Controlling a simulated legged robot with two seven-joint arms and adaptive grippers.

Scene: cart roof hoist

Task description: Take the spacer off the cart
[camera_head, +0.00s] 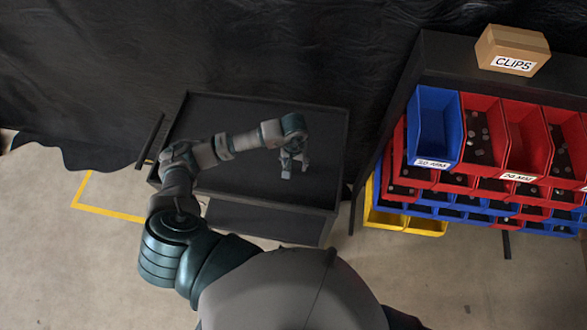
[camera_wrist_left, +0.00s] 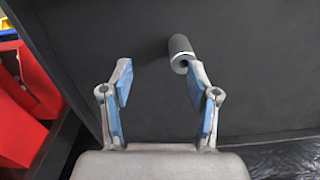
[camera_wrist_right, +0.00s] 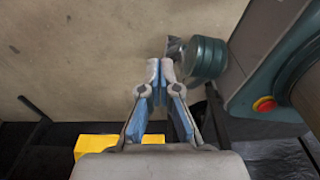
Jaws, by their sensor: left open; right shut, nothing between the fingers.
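The spacer (camera_wrist_left: 180,46) is a dark grey cylinder with a pale ring at its near end, on the black cart surface (camera_wrist_left: 250,90) in the left wrist view. My left gripper (camera_wrist_left: 158,68) is open above the cart, its right fingertip close to the spacer's ringed end. The spacer is not between the finger pads, and I cannot tell if that fingertip touches it. In the head view my left gripper (camera_head: 293,172) hangs over the cart (camera_head: 325,113), and I cannot make out the spacer. My right gripper (camera_wrist_right: 161,68) is shut and empty, away from the cart top.
A rack of red bins (camera_head: 480,135) and blue bins (camera_head: 434,125) stands right of the cart, with yellow bins (camera_head: 425,226) low down. A CLIPS box (camera_head: 512,52) sits on top. A black curtain (camera_head: 250,50) hangs behind. Floor at left is open, with yellow tape (camera_head: 110,210).

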